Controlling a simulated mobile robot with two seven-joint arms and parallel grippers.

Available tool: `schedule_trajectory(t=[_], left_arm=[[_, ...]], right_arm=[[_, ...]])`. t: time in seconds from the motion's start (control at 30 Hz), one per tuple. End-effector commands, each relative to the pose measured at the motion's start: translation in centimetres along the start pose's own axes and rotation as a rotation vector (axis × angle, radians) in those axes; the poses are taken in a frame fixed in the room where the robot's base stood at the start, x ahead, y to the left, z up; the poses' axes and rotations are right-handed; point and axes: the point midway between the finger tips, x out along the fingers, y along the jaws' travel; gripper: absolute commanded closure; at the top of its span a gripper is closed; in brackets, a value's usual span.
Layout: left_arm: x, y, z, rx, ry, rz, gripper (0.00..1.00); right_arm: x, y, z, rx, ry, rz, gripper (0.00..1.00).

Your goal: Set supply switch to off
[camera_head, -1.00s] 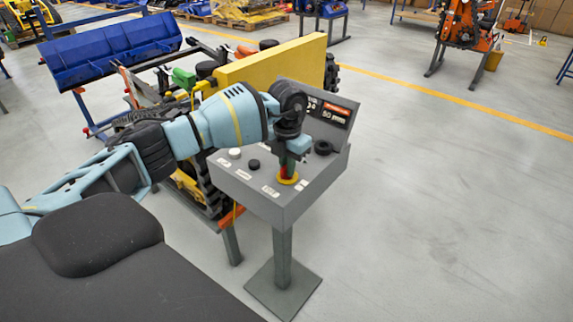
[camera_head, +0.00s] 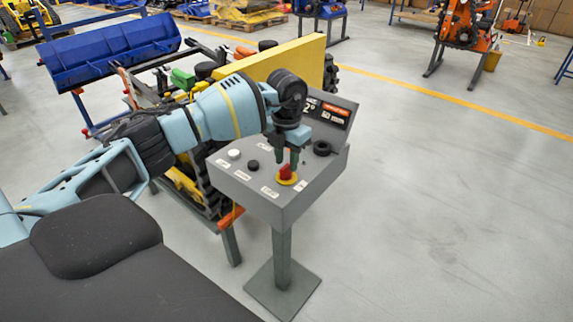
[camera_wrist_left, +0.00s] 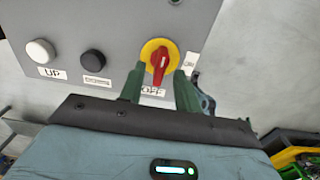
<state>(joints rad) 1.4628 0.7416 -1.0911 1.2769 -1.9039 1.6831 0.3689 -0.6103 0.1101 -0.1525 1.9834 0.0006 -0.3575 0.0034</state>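The supply switch is a red rotary knob on a yellow disc (camera_head: 286,174) on the sloped top of a grey control box (camera_head: 300,203). In the left wrist view the knob (camera_wrist_left: 160,62) stands nearly upright in the picture, its lower end towards the OFF label (camera_wrist_left: 153,92). Another label, partly hidden, lies to its right. My left gripper (camera_head: 287,158) is open and empty just above the knob. Its two green fingers stand apart on either side of the knob's lower end in the left wrist view, with gaps visible. My right gripper is in neither view.
A white button (camera_wrist_left: 40,52) labelled UP and a black button (camera_wrist_left: 93,63) sit left of the switch. A black round knob (camera_head: 322,148) is at the box's right. A tracked carrier with a yellow panel (camera_head: 275,62) stands behind.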

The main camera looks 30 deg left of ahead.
Motion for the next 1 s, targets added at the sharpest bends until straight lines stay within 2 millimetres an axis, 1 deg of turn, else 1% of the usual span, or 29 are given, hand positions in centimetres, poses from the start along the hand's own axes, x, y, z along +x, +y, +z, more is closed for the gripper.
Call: schedule_trajectory(t=[0.03,0.2,0.3,0.4,0.93,1.0], left_arm=[[-1.0,0.0,0.1,0.0,-0.004,-0.001,0.67],[-3.5,0.0,0.1,-0.002,-0.004,0.0,0.67],[-4.5,0.0,0.1,-0.002,-0.003,-0.001,0.67],[-5.1,0.0,0.0,-0.002,-0.002,-0.001,0.67],[-5.2,0.0,0.0,-0.001,-0.001,-0.001,0.67],[-5.0,-0.2,0.0,0.003,-0.001,-0.008,0.67]], right_arm=[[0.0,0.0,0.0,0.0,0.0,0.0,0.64],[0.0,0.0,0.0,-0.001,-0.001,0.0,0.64],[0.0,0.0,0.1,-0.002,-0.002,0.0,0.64],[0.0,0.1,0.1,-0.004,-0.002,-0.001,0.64],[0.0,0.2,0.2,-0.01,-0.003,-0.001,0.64],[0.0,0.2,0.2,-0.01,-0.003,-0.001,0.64]])
